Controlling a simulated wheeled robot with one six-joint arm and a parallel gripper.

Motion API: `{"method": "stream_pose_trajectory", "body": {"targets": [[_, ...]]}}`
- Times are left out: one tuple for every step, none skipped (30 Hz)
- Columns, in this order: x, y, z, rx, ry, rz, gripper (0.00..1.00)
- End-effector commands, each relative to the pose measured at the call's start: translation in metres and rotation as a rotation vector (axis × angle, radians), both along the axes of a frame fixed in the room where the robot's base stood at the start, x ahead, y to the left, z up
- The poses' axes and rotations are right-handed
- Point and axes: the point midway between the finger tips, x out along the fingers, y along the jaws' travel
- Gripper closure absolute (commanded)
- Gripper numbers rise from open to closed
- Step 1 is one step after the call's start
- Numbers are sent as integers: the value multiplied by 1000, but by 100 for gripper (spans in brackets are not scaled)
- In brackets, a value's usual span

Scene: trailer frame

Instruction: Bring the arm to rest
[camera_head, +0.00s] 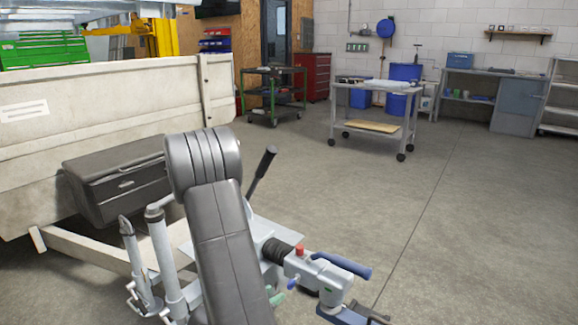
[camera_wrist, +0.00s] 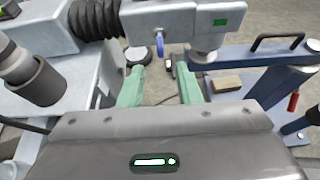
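My arm (camera_head: 218,225) reaches down over the trailer's drawbar in the head view, its dark grey links hiding part of the drawbar. My gripper (camera_wrist: 157,75) has two green fingers, spread apart with a gap between them and nothing held. In the head view only the green fingertips (camera_head: 283,291) show past the arm, low and close to the trailer coupling (camera_head: 318,272). The coupling has a blue handle (camera_head: 342,265), a red button (camera_head: 299,250) and a black bellows (camera_head: 277,254). In the wrist view the grey coupling (camera_wrist: 172,20) lies just beyond the fingers; I cannot tell whether they touch it.
A black handbrake lever (camera_head: 262,172) rises beside my arm. Grey upright posts (camera_head: 160,250) stand at left, near a black toolbox (camera_head: 120,185) and the white trailer side (camera_head: 110,105). A grey cart (camera_head: 375,115) stands farther back. The floor at right is clear.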

Motion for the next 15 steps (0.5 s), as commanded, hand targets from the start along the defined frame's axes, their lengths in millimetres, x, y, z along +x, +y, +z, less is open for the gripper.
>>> {"method": "stream_pose_trajectory", "body": {"targets": [[5,-5,-4,0,0,-4,69],[7,-7,-6,0,0,-4,69],[11,-9,-7,0,0,-4,69],[13,-11,-9,0,0,-4,69],[16,-13,-10,1,-1,-5,69],[20,-16,-12,1,-1,-5,69],[23,-18,-14,0,0,-4,69],[26,-20,-15,0,0,-4,69],[30,-23,-17,0,0,-4,69],[33,-25,-19,-1,0,-4,69],[36,-28,-20,-1,0,-5,69],[40,-30,-23,0,0,-3,69],[43,-33,-25,0,0,-5,69],[47,-35,-26,0,0,-4,69],[51,-38,-28,1,0,-4,69]]}}
